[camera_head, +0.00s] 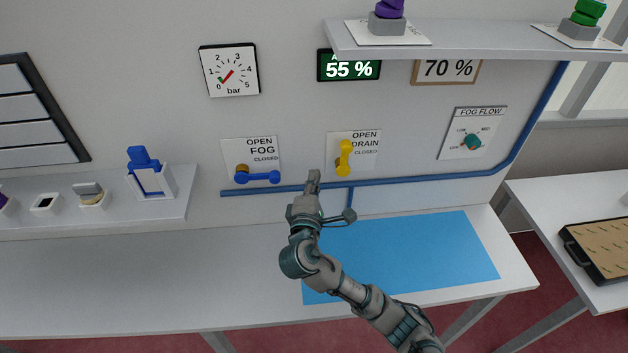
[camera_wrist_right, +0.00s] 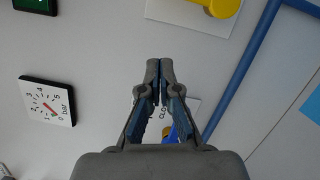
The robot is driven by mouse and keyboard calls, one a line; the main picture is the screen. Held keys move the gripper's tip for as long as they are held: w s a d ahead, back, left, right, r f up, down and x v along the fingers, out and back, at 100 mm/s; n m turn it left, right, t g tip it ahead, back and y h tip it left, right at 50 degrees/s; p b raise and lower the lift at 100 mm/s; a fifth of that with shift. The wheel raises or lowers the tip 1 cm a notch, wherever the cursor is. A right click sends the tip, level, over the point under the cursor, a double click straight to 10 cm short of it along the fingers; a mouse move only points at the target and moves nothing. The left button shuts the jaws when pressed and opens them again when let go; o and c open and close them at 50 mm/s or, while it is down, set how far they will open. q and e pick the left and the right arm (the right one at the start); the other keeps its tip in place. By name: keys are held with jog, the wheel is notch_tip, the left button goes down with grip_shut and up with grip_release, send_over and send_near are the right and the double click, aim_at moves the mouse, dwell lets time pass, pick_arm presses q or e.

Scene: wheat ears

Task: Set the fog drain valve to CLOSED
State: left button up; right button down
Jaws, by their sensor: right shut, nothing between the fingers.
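The drain valve is a yellow lever (camera_head: 345,158) on a white plate (camera_head: 368,137) marked OPEN, DRAIN and CLOSED. The lever stands upright, its upper end towards OPEN, and CLOSED is to its right. It also shows, partly cut off, at the top of the right wrist view (camera_wrist_right: 222,6). My right gripper (camera_head: 313,178) is shut and empty, just left of and below the yellow lever, apart from it. In the wrist view its fingertips (camera_wrist_right: 160,66) meet. My left gripper is not in view.
The fog valve's blue lever (camera_head: 258,177) lies horizontal to the left, partly behind my fingers in the wrist view (camera_wrist_right: 173,133). A blue pipe (camera_head: 425,179) runs below the plates. A shelf (camera_head: 480,40) overhangs above. The table's blue mat (camera_head: 430,245) is clear.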

aim_at(345, 160)
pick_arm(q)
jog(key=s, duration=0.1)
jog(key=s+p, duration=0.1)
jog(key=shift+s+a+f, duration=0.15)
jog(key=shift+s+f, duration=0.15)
pick_arm(e)
jog(key=w+d+r, duration=0.1)
jog(key=w+d, duration=0.4)
jog(key=w, duration=0.1)
jog(key=shift+w+d+r, duration=0.15)
jog(key=shift+r, duration=0.05)
jog(key=shift+w+d, duration=0.1)
jog(key=shift+d, duration=0.05)
